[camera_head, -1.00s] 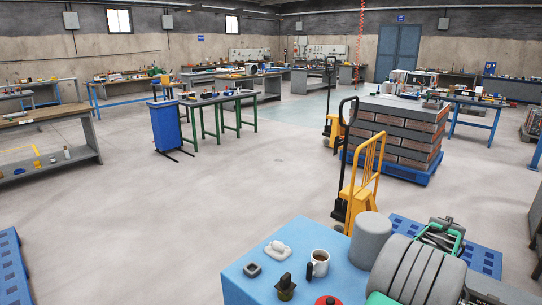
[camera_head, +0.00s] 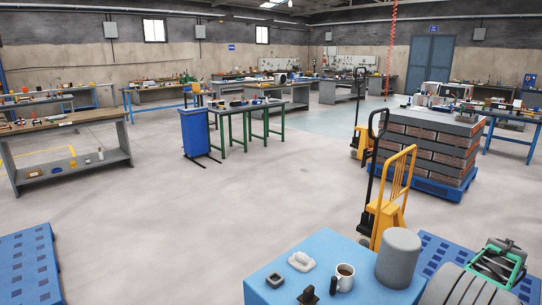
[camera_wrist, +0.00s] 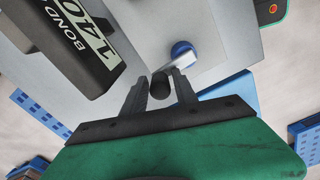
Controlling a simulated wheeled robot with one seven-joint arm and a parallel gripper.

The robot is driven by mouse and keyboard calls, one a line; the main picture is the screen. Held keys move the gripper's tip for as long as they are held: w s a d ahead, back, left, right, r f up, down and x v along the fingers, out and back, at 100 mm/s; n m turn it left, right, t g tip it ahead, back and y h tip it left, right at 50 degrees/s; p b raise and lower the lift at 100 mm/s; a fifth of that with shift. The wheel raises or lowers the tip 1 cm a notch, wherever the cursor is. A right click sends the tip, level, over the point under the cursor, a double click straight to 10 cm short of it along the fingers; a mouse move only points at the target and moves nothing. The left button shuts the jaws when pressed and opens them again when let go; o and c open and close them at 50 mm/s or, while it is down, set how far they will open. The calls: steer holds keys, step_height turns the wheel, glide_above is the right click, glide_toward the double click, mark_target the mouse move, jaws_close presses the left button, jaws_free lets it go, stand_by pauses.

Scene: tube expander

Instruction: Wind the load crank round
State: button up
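In the wrist view my gripper (camera_wrist: 159,80) points down over a grey surface, its two dark fingers apart. A blue round part with a pale bar (camera_wrist: 183,50) lies just beyond the right fingertip.
A black block lettered "BOND" (camera_wrist: 75,40) stands close by on the left in the wrist view. A blue-topped table (camera_head: 325,250) holds a mug (camera_head: 343,277) and a grey cylinder (camera_head: 398,257). A yellow pallet truck (camera_head: 392,205) stands behind it. Open floor lies to the left.

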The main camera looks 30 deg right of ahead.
steer(key=shift+o, duration=0.9)
steer(key=shift+r+p, duration=2.3)
steer(key=shift+r, duration=1.2)
